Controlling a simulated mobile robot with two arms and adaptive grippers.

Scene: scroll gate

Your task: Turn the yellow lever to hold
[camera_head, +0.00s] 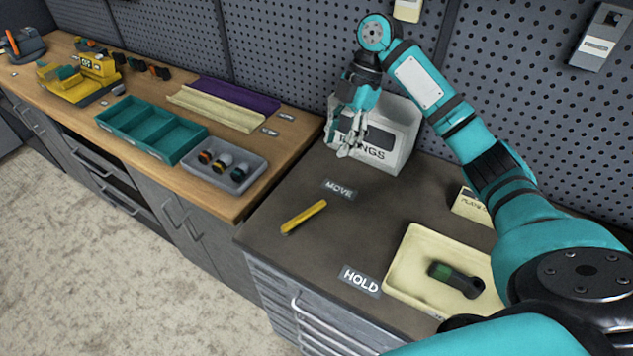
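The yellow lever (303,217) is a short bar on the dark counter top, left of centre. It lies slanted, with its far end towards the MOVE label (340,189). The HOLD label (361,281) is nearer the counter's front, to the lever's lower right. My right gripper (350,152) hangs fingers down in front of the white box at the back, beyond the lever and apart from it. I see nothing held in it, but its finger opening is unclear. My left gripper is not in view.
A white bin (402,128) stands behind my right gripper. A cream tray (409,262) with a black and green object (455,279) sits at right. The wooden bench (298,134) at left carries teal and grey trays. The counter around the lever is clear.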

